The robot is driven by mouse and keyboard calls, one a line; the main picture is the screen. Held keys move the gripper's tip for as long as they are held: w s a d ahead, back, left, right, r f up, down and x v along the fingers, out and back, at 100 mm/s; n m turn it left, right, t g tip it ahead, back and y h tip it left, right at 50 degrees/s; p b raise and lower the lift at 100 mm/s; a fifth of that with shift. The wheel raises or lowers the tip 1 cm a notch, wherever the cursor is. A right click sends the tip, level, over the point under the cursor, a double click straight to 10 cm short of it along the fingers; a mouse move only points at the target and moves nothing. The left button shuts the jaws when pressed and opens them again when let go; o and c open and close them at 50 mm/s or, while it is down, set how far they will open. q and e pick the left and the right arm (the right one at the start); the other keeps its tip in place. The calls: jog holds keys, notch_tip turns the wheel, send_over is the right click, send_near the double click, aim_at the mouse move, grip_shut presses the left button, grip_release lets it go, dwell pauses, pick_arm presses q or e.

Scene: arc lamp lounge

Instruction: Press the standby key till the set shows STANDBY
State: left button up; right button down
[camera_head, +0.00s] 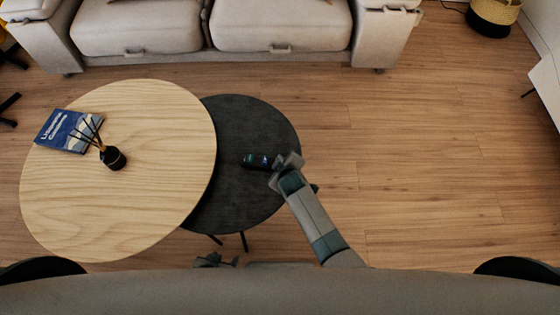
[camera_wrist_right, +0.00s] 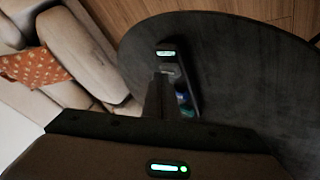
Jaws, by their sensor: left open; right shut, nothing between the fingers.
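A small dark handset (camera_head: 250,160) lies on the black round table, with a lit greenish patch on it. In the right wrist view the same handset (camera_wrist_right: 191,90) shows a lit display at its far end and coloured keys, blue and green, near its other end. The display text is too small to read. My right gripper (camera_head: 277,165) is shut and empty, at the right end of the handset. In the wrist view its fingers (camera_wrist_right: 160,95) cover part of the handset; I cannot tell whether they touch a key. My left gripper (camera_head: 214,260) is open near the bottom edge, away from the handset.
The black round table (camera_head: 240,115) is partly overlapped by a larger wooden table (camera_head: 130,205). On the wooden table are a blue book (camera_head: 62,130) and a dark reed diffuser (camera_head: 113,158). A beige sofa (camera_head: 275,24) stands behind.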

jog(key=shift+f+b, duration=0.4)
jog(key=shift+f, duration=0.15)
dwell(0.4)
jog(key=shift+r, duration=0.2)
jog(key=shift+r+p, duration=1.1)
jog(key=shift+p, duration=0.2)
notch_tip(320, 180, up, 5)
jog(key=p, duration=0.5)
dwell(0.8)
